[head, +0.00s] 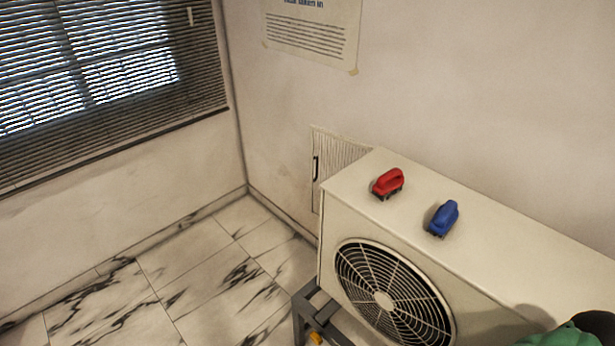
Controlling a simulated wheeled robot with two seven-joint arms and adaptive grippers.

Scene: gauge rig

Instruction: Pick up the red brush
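The red brush (388,183) sits on the flat top of the white outdoor fan unit (500,228), near its far left corner, bristles down. A blue brush (443,218) of similar shape sits on the same top, to the right of the red one and nearer to me. The two brushes are apart. Neither my left nor my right gripper shows in the head view, and nothing touches the red brush.
The unit's round fan grille (392,295) faces front left, above a dark metal stand (312,312). A wall with a louvred panel (340,160) and a paper notice (314,32) stands behind. Marble-patterned floor (205,265) lies clear at left, below a window blind (100,80).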

